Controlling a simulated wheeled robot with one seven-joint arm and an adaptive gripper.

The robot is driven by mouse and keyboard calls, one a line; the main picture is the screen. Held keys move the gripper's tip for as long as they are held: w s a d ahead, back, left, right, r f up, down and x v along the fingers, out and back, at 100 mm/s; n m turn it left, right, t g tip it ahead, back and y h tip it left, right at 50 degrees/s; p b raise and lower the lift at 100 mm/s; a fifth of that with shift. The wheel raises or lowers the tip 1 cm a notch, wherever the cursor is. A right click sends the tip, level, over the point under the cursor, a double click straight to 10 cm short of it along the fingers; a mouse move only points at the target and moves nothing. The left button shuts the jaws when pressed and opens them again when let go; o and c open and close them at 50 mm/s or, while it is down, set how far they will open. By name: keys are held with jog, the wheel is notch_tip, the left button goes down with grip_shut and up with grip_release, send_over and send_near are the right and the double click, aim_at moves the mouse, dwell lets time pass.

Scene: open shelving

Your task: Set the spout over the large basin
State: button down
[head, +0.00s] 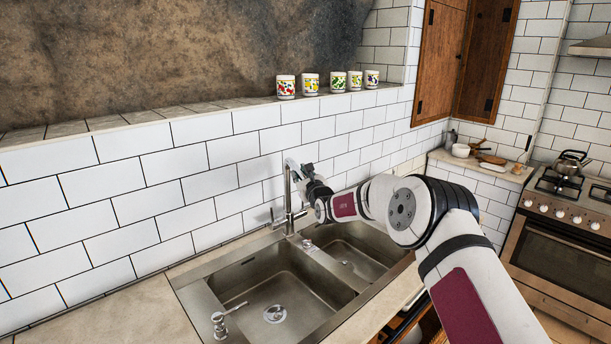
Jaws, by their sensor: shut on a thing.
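The chrome tap (288,200) stands upright behind the double sink, near the divider between the basins. Its spout (291,163) bends over at the top, and its far end is hidden behind my gripper. My gripper (302,174) is shut on the spout near the top of the tap. The spout seems to lean right, toward the divider or the smaller basin; its exact direction is hard to tell. The large basin (246,283) is on the left, empty, with a round drain. The smaller basin (345,247) is on the right, partly hidden by my arm.
A white tiled wall (150,190) rises close behind the tap. Several patterned cups (286,87) stand on the ledge above. A soap dispenser (219,325) is at the large basin's front left corner. Bare counter (110,315) lies left; a stove (562,215) stands right.

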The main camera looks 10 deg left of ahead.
jog(key=shift+r, duration=0.2)
jog(key=c, duration=1.4)
grip_release()
jog(key=shift+w, duration=0.1)
jog(key=shift+r, duration=0.95)
jog(key=shift+a+r, duration=0.1)
jog(key=shift+r, duration=3.95)
